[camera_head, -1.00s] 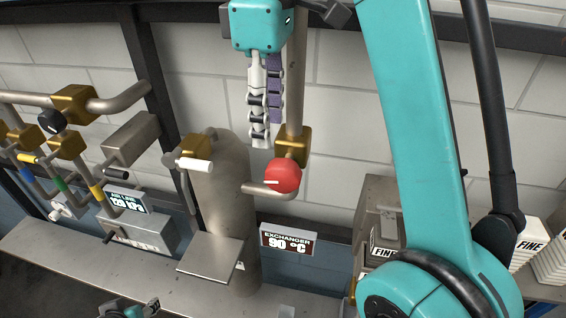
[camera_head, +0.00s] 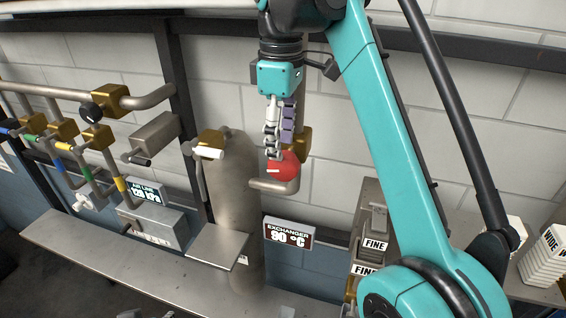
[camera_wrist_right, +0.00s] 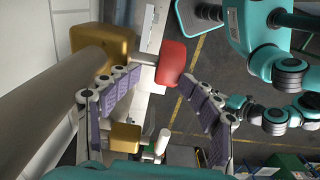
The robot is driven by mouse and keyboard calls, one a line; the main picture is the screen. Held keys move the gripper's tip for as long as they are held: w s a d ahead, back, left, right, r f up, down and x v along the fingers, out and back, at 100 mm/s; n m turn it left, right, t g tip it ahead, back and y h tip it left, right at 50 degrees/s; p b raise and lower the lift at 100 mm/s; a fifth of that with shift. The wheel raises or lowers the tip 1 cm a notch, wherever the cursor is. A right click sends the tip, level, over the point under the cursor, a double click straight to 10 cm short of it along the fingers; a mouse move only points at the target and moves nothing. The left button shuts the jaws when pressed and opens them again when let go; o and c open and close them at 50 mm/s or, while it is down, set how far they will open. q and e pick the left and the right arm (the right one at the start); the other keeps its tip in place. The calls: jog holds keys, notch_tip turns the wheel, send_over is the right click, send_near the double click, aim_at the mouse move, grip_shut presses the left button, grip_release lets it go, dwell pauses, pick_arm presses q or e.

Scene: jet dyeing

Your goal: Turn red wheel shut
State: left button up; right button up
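The red wheel (camera_head: 284,166) sits on a valve on the vertical pipe, right of the steel exchanger cylinder; it has a pale mark on its face. My right gripper (camera_head: 275,152) points down right at the wheel, its fingers overlapping the wheel's upper left edge. In the right wrist view, the fingers of the right gripper (camera_wrist_right: 162,76) are spread apart, and the red wheel (camera_wrist_right: 172,63) shows between and just beyond the tips, not clasped. Whether a finger touches it I cannot tell. Only a scrap of my left gripper shows at the head view's bottom edge.
A brass valve body (camera_head: 302,143) and pipe stand behind the wheel. A white-handled valve (camera_head: 208,153) tops the cylinder (camera_head: 233,190) on the left. The exchanger sign (camera_head: 289,234) reads 90 °C. Boxes marked FINE (camera_head: 375,243) stand lower right.

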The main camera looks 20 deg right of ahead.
aim_at(287, 158)
jog(key=s+f, duration=0.2)
jog(key=shift+s+d, duration=0.1)
jog(key=shift+s, duration=0.3)
jog(key=shift+w+d+f, duration=0.15)
jog(key=shift+w+f, duration=0.15)
jog(key=shift+f, duration=0.3)
jog(key=shift+w+d+f, duration=0.15)
jog(key=shift+w+f, duration=0.1)
jog(key=shift+f, duration=0.3)
jog(key=shift+w+a, duration=0.1)
jog(key=shift+a, duration=0.15)
jog(key=c, duration=0.7)
jog(key=shift+s, duration=0.25)
jog(key=shift+c, duration=1.4)
pick_arm(q)
jog(key=shift+s+d+r, duration=0.15)
jog(key=shift+s+r, duration=0.05)
jog(key=shift+s, duration=0.6)
pick_arm(e)
jog(key=shift+w, duration=0.1)
